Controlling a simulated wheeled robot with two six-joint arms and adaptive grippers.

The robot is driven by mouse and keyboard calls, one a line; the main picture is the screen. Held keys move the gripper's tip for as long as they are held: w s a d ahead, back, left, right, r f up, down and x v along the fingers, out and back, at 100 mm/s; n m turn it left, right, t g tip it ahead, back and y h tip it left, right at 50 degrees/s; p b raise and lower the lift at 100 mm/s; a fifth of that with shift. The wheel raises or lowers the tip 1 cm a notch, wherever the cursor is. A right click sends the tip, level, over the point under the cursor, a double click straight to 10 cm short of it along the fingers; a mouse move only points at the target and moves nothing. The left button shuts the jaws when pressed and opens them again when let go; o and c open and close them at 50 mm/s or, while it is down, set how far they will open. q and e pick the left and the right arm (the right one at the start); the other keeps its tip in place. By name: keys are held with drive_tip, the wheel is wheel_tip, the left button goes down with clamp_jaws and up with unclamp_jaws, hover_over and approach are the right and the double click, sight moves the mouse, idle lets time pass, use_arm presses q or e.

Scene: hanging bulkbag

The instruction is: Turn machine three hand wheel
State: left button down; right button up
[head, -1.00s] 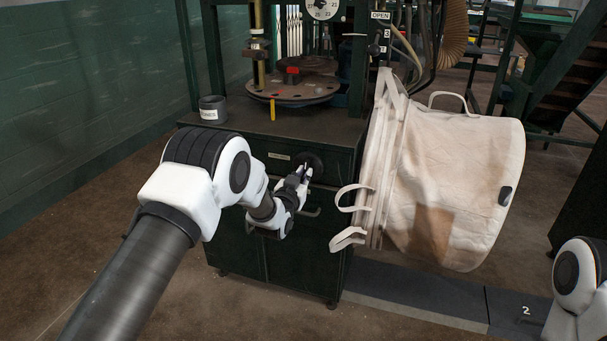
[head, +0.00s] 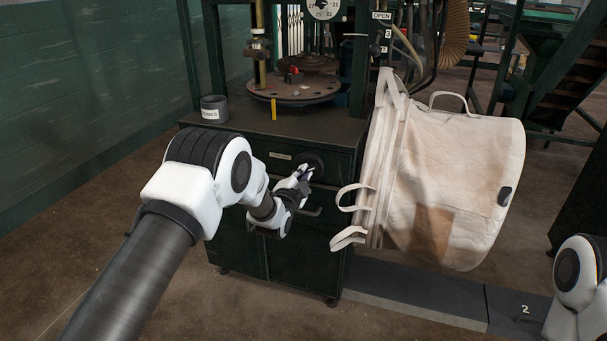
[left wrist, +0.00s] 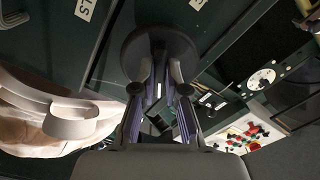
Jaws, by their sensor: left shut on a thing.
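The hand wheel (head: 314,161) is a dark round disc on the front of the dark green machine cabinet (head: 240,175). My left gripper (head: 305,173) is at the wheel, shut on a part of it. In the left wrist view the wheel (left wrist: 150,45) shows as a black disc ahead of the fingers, and the left gripper (left wrist: 160,95) has its fingers at its near side. The exact part between the fingertips is hard to make out. My right gripper is out of view; only part of my right arm shows at the lower right.
A large cream bulk bag (head: 455,185) with loops hangs just right of the cabinet. A round table (head: 290,92) with a small red part and a grey cup (head: 214,107) stand on top. Drawer handles lie below the wheel. Brown floor is open at front left.

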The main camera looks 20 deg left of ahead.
use_arm(q)
drive_tip(key=shift+m, duration=0.8)
drive_tip(key=c, duration=1.2)
unclamp_jaws()
drive_tip(key=shift+s, duration=0.1)
drive_tip(key=s, duration=1.1)
drive_tip(key=shift+s+a, duration=0.15)
drive_tip(key=shift+s, duration=0.25)
